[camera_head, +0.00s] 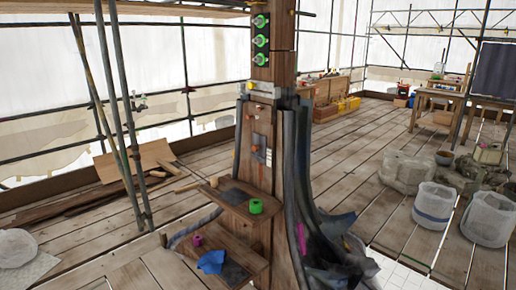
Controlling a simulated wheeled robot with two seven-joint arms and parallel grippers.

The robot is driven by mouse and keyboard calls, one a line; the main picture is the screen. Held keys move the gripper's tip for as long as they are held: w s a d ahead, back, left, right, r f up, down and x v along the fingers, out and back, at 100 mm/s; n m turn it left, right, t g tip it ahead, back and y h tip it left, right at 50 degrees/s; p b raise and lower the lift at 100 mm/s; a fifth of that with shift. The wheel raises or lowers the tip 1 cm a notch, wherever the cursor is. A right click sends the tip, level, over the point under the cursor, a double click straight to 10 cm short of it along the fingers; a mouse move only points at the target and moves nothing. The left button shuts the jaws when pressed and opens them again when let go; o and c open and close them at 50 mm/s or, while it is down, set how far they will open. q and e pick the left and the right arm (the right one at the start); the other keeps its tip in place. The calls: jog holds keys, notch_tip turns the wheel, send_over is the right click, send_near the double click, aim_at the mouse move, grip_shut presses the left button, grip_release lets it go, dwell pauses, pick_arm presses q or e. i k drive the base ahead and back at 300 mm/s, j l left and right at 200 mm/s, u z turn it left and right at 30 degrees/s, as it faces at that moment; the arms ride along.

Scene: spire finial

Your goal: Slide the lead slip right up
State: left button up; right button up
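A wooden post (284,75) stands upright in the middle of the head view. I cannot tell for certain which grey piece is the slip. Neither of my grippers is in view.
Three green-ended fittings (261,40) run up the post above a pale metal band (264,88). Low shelves hold a green roll (256,206) and a blue cloth (211,262). Scaffold poles (118,110) stand left. White buckets (434,205) stand right. Plank floor between is open.

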aim_at(259, 147)
jog(key=i+z, duration=0.25)
jog(key=i, duration=0.65)
jog(key=j, duration=0.1)
